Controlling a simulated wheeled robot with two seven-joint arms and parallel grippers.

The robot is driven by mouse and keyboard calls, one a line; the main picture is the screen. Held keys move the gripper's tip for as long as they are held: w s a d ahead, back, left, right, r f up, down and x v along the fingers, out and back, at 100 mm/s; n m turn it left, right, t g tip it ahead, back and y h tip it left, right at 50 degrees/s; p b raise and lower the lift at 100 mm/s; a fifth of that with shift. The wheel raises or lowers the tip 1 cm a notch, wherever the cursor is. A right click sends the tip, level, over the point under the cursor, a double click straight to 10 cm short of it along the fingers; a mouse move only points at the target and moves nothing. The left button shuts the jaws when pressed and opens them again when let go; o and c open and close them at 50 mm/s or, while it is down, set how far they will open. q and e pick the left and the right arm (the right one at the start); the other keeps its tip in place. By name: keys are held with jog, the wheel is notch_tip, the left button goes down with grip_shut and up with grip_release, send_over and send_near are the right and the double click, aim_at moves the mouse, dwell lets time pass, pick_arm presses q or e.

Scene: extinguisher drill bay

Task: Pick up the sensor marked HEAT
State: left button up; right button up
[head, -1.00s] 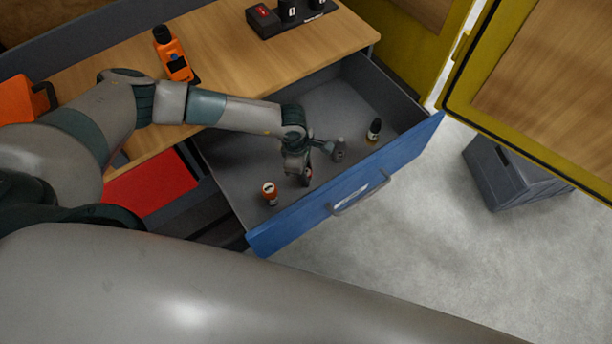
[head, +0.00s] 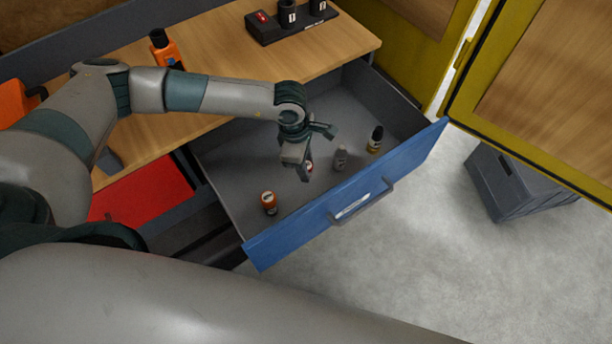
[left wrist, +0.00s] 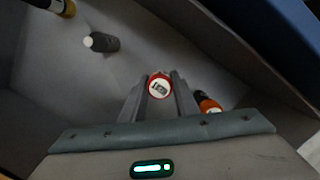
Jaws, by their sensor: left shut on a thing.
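My left gripper (head: 303,168) points down into the open drawer (head: 245,165). It is shut on a small sensor with a red rim (left wrist: 160,85), seen between the fingers in the left wrist view. The sensor's round white face carries a dark mark too small to read. In the head view, the fingers hide most of it. An orange sensor (head: 269,202) stands nearer the drawer's front left and shows right of the fingers in the wrist view (left wrist: 208,103). A grey one (head: 340,158) and a black-and-yellow one (head: 376,139) stand to the right. My right gripper is out of view.
The blue drawer front (head: 350,200) bounds the drawer on the near side. The wooden desk top (head: 220,55) behind it holds an orange device (head: 166,52) and a dark holder (head: 290,25). A yellow-framed panel (head: 540,90) and a grey crate (head: 515,185) are at right.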

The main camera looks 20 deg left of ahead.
pick_arm(q)
jog(key=shift+r, duration=0.8)
